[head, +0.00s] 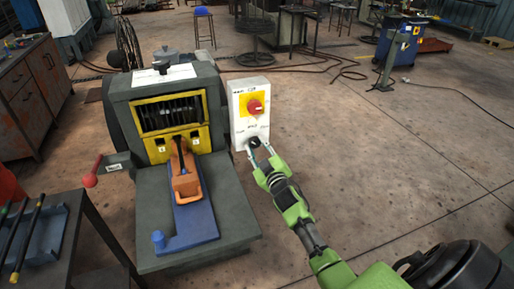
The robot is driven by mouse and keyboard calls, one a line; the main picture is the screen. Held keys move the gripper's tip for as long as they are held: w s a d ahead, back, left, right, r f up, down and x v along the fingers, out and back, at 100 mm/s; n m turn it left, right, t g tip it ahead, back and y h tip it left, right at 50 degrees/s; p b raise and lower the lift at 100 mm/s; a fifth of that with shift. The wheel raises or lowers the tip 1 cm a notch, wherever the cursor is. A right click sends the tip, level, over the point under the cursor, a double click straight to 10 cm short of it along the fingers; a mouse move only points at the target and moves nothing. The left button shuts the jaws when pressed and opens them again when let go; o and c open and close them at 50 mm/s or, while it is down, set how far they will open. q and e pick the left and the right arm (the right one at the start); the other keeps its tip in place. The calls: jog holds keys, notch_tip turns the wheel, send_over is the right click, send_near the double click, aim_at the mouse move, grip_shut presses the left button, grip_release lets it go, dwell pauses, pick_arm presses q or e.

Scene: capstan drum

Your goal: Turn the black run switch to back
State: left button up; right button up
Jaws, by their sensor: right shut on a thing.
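The black run switch (255,142) is a small dark knob low on the front of a white control box (237,122). Above it on the same box is a red rotary knob (255,106) on a yellow plate. My right gripper (259,152) reaches up from the lower right, and its two fingers are shut on the black switch. The fingers partly cover the switch, so I cannot tell which way it points. My left gripper is not in view.
The grey capstan machine (150,210) stands just left of the box, with a yellow-framed drum and a blue slide with an orange handle (186,185). A dark table (88,235) is at lower left.

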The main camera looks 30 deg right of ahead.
jog(key=shift+n, duration=0.5)
jog(key=o, duration=1.1)
jog(key=shift+s, duration=0.1)
jog(key=v, duration=1.2)
jog(key=shift+f, duration=0.1)
